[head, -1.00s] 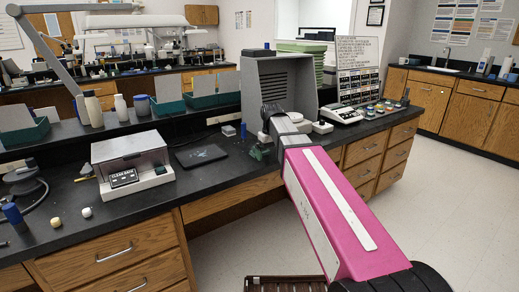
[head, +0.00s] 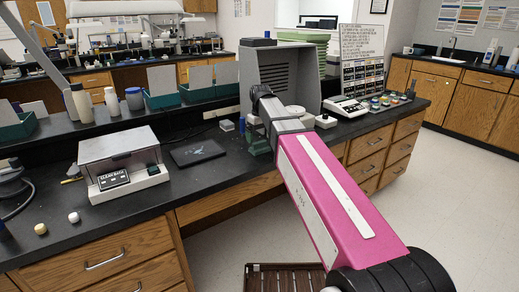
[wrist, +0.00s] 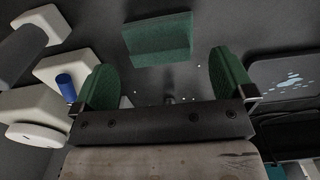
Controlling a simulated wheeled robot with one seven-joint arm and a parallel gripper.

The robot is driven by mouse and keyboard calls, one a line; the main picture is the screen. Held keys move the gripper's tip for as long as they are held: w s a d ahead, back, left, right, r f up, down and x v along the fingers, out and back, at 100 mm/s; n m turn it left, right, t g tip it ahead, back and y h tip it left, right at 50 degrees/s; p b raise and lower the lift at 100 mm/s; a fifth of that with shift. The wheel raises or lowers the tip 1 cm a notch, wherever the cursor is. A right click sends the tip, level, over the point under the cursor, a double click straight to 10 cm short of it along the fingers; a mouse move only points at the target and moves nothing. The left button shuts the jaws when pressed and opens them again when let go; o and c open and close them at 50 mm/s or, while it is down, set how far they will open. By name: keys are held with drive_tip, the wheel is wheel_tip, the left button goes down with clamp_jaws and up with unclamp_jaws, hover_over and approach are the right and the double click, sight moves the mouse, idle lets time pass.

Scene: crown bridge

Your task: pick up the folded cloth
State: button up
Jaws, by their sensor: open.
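A dark green block-shaped folded cloth (wrist: 158,40) lies on the dark counter in the wrist view, beyond the fingertips and roughly between them. My gripper (wrist: 165,82) is open, with its two green finger pads wide apart and nothing between them. It is apart from the cloth in the picture; the height gap is hard to judge. In the head view my gripper (head: 258,145) reaches down over the black counter in front of the grey hood. There the cloth cannot be told apart from the green fingers.
The grey hood (head: 285,80) rises close behind. A white round dish (wrist: 30,130) and a blue item (wrist: 66,86) lie near the left finger.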

sight(259, 142)
drive_tip(key=shift+w+a+f, duration=0.1)
drive_tip(key=shift+w+f, duration=0.1)
drive_tip(key=shift+f, duration=1.1)
drive_tip(key=shift+w+a+f, duration=0.1)
drive_tip(key=shift+w+f, duration=0.05)
drive_tip(key=shift+f, duration=1.15)
drive_tip(key=c, duration=0.6)
